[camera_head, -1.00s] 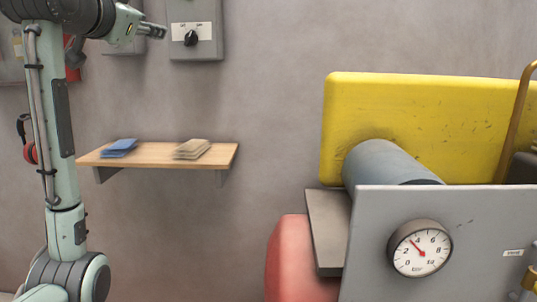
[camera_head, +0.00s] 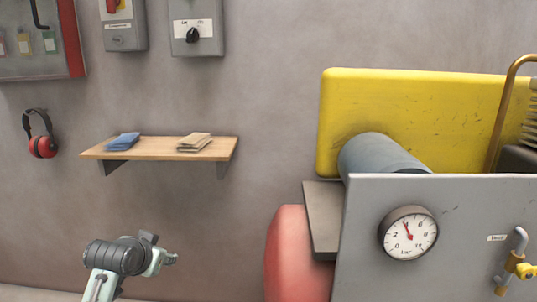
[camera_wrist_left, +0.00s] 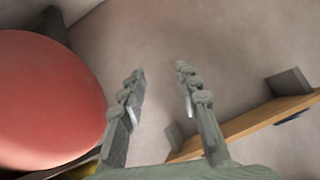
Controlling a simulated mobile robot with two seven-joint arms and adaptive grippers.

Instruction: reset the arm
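My left arm is low at the lower left of the head view. Its gripper (camera_head: 170,259) points right, below the wooden shelf and left of the red rounded body. In the left wrist view the two fingers of my left gripper (camera_wrist_left: 160,78) stand apart with nothing between them, and the grey wall shows through the gap. The red rounded body (camera_wrist_left: 45,100) fills the left of that view, and the shelf (camera_wrist_left: 245,124) lies at its lower right. My right gripper is not in view.
A switch box (camera_head: 196,25) and ear defenders (camera_head: 41,135) hang on the wall. The machine with a yellow panel (camera_head: 430,115) and a gauge (camera_head: 409,234) stands right, beside the red body (camera_head: 286,255).

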